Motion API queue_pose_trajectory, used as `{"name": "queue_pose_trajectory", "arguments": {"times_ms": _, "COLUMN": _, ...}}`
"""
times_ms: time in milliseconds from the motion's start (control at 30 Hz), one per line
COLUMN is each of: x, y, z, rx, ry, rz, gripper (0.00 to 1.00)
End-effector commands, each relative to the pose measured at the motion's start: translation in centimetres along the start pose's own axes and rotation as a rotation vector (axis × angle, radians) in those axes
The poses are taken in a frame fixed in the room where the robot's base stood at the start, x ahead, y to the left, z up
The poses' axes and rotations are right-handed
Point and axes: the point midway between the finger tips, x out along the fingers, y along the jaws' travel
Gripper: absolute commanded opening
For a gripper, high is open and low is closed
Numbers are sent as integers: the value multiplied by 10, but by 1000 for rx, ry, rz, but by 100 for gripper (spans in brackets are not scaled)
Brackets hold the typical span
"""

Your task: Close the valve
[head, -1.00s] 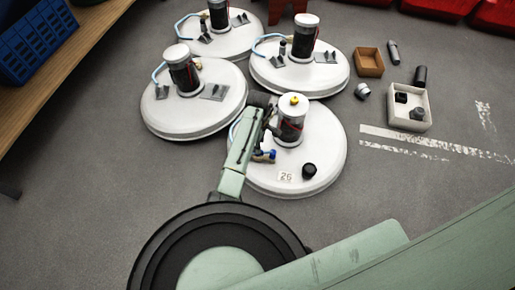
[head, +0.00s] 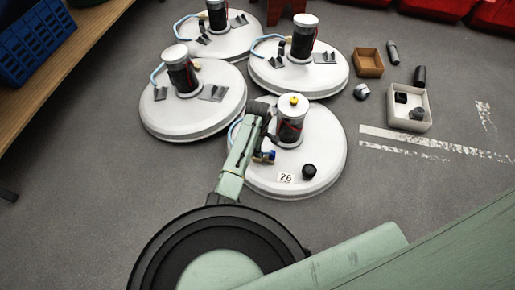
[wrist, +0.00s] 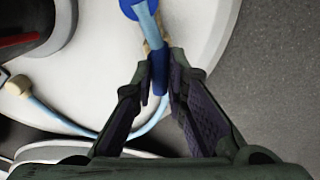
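In the head view my arm hides part of the lid and most of the gripper.
Three more white tank lids (head: 192,110) with cylinders stand behind and to the left. A black knob (head: 309,171) sits on the near lid. A white box (head: 425,107) and a brown box (head: 369,63) lie on the floor at right.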

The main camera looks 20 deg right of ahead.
Motion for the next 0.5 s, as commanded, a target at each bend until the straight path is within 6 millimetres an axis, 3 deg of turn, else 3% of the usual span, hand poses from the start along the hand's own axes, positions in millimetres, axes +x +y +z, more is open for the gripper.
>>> {"name": "queue_pose_trajectory", "arguments": {"times_ms": 167, "x": 0, "y": 0, "z": 0, "rx": 0, "ry": 0, "rz": -2, "gripper": 0}}
{"name": "queue_pose_trajectory", "arguments": {"times_ms": 500, "x": 0, "y": -1, "z": 0, "rx": 5, "ry": -1, "rz": -3, "gripper": 0}}
